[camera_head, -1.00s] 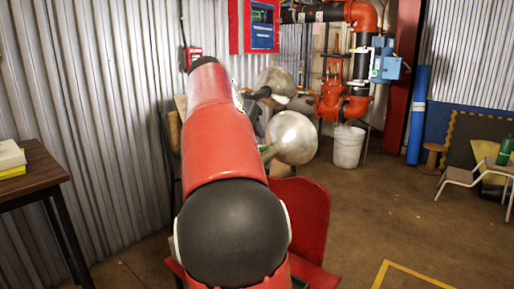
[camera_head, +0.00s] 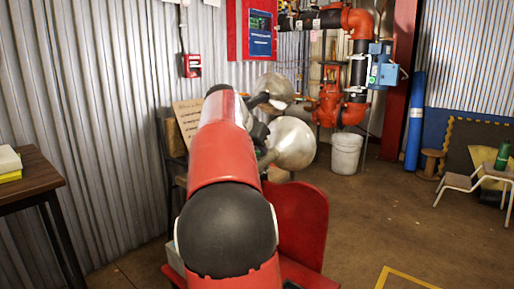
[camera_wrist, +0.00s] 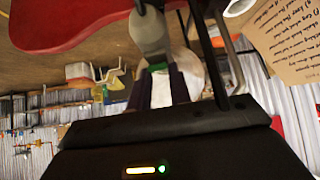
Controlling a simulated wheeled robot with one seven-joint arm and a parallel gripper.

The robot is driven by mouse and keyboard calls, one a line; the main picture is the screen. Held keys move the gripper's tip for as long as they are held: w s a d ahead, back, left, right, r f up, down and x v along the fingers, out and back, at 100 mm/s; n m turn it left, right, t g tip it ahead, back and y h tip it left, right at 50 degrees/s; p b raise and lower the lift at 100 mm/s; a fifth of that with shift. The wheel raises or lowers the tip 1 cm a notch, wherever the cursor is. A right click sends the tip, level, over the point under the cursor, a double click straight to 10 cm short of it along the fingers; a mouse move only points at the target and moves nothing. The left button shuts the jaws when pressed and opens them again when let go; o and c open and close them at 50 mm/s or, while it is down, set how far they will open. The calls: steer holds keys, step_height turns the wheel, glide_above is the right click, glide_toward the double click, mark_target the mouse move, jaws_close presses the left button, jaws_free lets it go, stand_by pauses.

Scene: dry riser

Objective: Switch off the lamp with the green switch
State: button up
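Two lamps with round metal shades stand beyond my arm in the head view. The nearer lamp (camera_head: 292,144) is just right of my forearm, and the farther lamp (camera_head: 274,90) is behind it. In the wrist view a green switch (camera_wrist: 157,67) shows on the grey neck of a lamp (camera_wrist: 150,35), with its pale shade behind. My gripper (camera_wrist: 160,74) has its two dark fingers apart, with the green switch at their tips. I cannot tell whether they touch it. The gripper is mostly hidden by my arm in the head view.
A red chair (camera_head: 301,222) stands close by my arm, near the lamps. A paper sign (camera_head: 190,122) is behind the arm, by the corrugated wall. A dark wooden table (camera_head: 32,178) is at the left. A white bucket (camera_head: 346,154) stands under red pipes.

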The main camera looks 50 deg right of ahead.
jaws_close()
steer(key=shift+a+f+h, duration=0.15)
steer(key=shift+a+h, duration=0.1)
steer(key=shift+h, duration=0.25)
steer(key=shift+s+a+f+t+h, duration=0.1)
steer(key=shift+f+t+h, duration=0.1)
steer(key=shift+h, duration=0.7)
steer(key=shift+s+a+f+t+h, duration=0.1)
steer(key=shift+t+h, duration=0.1)
steer(key=shift+h, duration=0.7)
steer(key=shift+w, duration=0.1)
steer(key=o, duration=0.6)
jaws_free()
steer(key=shift+c, duration=0.2)
